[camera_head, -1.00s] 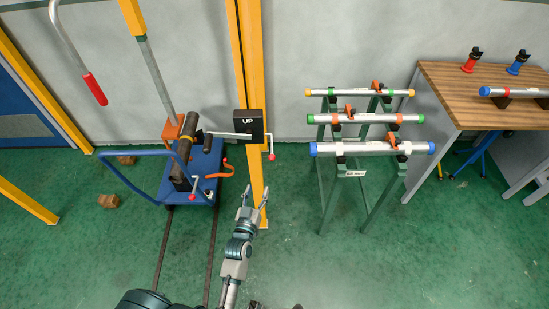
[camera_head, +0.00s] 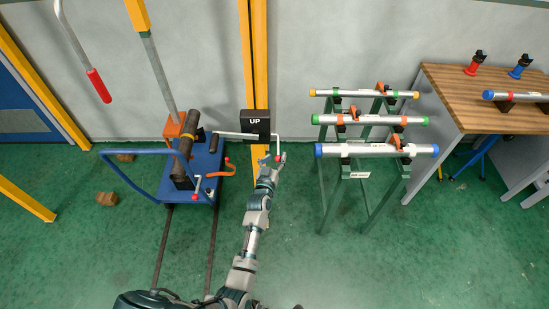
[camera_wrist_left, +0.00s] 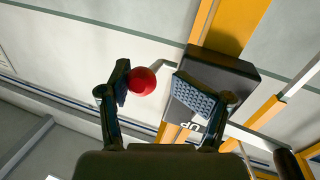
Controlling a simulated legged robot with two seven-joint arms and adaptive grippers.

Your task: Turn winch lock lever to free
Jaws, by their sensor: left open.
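The winch is a black box (camera_head: 257,124) marked UP, mounted on the yellow post. A thin pale lever (camera_head: 278,146) with a red ball knob (camera_head: 278,158) hangs at its right side. My left gripper (camera_head: 273,160) is open and reaches up to the knob from below. In the left wrist view the red knob (camera_wrist_left: 142,81) lies between the two spread fingers (camera_wrist_left: 160,90), close to the left finger; whether it touches is unclear. The winch box (camera_wrist_left: 225,85) is behind the right finger. My right gripper is not in view.
A pale crank arm (camera_head: 235,135) sticks out left from the winch. A blue cart (camera_head: 207,160) with a dark pipe (camera_head: 184,145) stands left of the post. A green rack (camera_head: 361,200) holding pipes stands to the right.

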